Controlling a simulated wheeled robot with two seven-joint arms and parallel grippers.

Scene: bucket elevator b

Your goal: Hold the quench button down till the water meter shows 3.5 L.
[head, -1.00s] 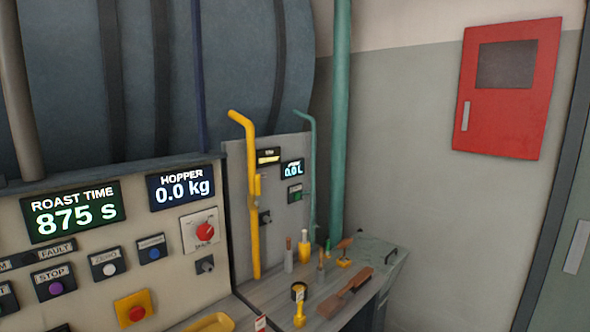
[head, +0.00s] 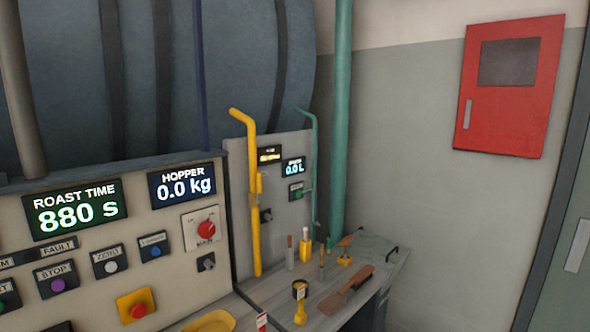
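The water meter (head: 293,168) is a small dark display on the grey side panel and reads 0.0 L. Just below it sits a small dark plate with a green button (head: 297,193); its label is too small to read, so I cannot tell if it is the quench button. Neither of my grippers shows in the head view.
A yellow lever pipe (head: 254,200) and a teal pipe (head: 315,170) flank the meter. The bench (head: 270,292) below holds brushes and several small tools. The roaster panel (head: 190,275) at left shows ROAST TIME 880 s and HOPPER 0.0 kg. A red cabinet (head: 510,85) hangs on the right wall.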

